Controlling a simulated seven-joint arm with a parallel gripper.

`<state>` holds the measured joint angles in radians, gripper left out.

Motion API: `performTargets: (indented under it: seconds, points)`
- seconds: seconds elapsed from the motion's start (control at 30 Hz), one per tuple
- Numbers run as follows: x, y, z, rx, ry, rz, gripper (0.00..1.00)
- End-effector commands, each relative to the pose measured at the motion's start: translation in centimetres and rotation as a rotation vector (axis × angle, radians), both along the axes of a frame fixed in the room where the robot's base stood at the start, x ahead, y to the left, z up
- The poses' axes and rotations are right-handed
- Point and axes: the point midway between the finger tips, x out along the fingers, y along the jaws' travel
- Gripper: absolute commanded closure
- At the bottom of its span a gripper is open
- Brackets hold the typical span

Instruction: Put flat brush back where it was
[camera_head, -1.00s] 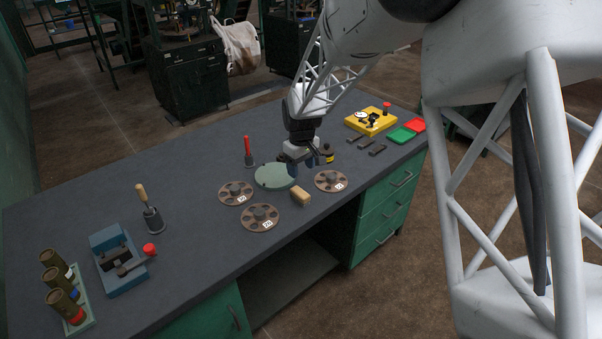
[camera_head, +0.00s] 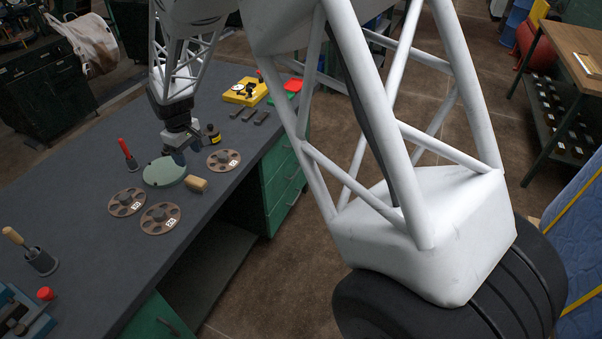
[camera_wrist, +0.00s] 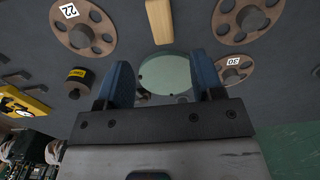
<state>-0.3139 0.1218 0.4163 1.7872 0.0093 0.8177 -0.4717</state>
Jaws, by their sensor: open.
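No object is plainly recognisable as the flat brush. A tan wooden block (camera_head: 197,183) lies on the bench beside a pale green disc (camera_head: 163,172); in the wrist view the block (camera_wrist: 160,20) is long and narrow. A wooden handle (camera_head: 14,237) stands in a dark holder (camera_head: 40,262) at the left; I cannot tell what tool it belongs to. My gripper (camera_head: 178,153) is over the far right side of the green disc. In the wrist view its blue fingers (camera_wrist: 163,75) are apart and empty, with the green disc (camera_wrist: 165,72) showing between them.
Brown wheels (camera_head: 160,218) with number labels lie around the disc. A yellow-labelled black container (camera_head: 213,134) is close to my gripper's right. A yellow box (camera_head: 245,91) sits farther right. The bench's left middle is clear.

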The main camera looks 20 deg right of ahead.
Motion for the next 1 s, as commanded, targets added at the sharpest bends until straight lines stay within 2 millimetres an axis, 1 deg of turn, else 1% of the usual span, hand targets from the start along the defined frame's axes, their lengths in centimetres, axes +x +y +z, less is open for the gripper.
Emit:
performTargets:
  seconds: [0.17, 0.27, 0.37, 0.4, 0.57, 0.7, 0.87, 1.0]
  points:
    - [-1.2, -1.4, 1.9, 0.003, -0.01, -0.031, 0.39]
    - [-2.4, -2.8, 3.6, 0.006, -0.02, -0.063, 0.39]
    - [-4.0, -4.5, 5.6, 0.009, -0.031, -0.102, 0.39]
    - [-4.7, -5.2, 6.5, 0.011, -0.038, -0.12, 0.39]
    - [-8.0, -8.0, 9.6, 0.016, -0.058, -0.192, 0.39]
    - [-11.1, -10.4, 12.2, 0.022, -0.079, -0.257, 0.39]
    - [-14.8, -12.9, 14.4, 0.029, -0.098, -0.33, 0.39]
    - [-18.2, -15.0, 16.1, 0.034, -0.115, -0.393, 0.39]
